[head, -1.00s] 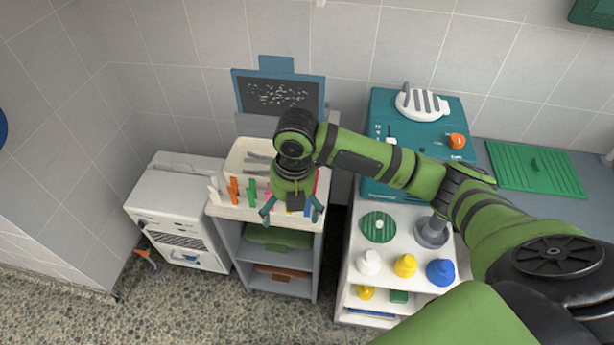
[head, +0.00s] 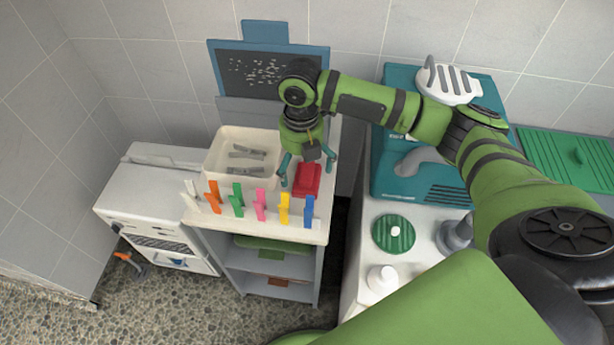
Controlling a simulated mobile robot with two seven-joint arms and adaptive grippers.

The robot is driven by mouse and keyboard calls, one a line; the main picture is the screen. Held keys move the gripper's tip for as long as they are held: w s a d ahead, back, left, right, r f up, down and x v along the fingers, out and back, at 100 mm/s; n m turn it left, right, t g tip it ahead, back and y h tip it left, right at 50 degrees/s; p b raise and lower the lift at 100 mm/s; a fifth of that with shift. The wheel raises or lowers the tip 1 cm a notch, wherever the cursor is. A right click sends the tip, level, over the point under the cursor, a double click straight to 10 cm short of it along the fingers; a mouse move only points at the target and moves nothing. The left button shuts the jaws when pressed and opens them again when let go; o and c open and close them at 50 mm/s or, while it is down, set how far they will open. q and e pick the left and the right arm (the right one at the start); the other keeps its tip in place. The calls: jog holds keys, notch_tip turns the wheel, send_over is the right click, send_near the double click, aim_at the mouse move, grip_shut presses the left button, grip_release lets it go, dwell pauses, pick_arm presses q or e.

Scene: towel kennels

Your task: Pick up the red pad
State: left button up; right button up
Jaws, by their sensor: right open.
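The red pad (head: 308,180) lies on the top of the small grey cart (head: 318,226), at its right side behind the row of pegs. My right gripper (head: 307,172) is open above the pad, with its fingers pointing down and spread to either side. The left finger hangs near the pad's left edge and the right finger near its far right corner. I cannot tell how far above the pad the fingertips are. My left gripper is not in view.
Several coloured clothespins (head: 237,200) stand along the cart's front edge. A cream tray (head: 215,160) with grey pieces is left of the pad. A dark board (head: 262,72) stands behind. A teal machine (head: 395,180) is at the right.

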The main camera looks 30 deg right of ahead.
aim_at(302, 170)
notch_tip(302, 170, down, 4)
jog(key=shift+w+r, duration=0.1)
jog(key=shift+f, duration=0.25)
jog(key=c, duration=1)
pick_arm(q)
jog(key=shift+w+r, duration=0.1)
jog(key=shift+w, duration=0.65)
pick_arm(e)
jog(key=shift+c, duration=0.2)
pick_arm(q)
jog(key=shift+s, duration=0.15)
pick_arm(e)
jog(key=shift+r, duration=0.1)
notch_tip(302, 170, up, 10)
jog(key=shift+f, duration=0.1)
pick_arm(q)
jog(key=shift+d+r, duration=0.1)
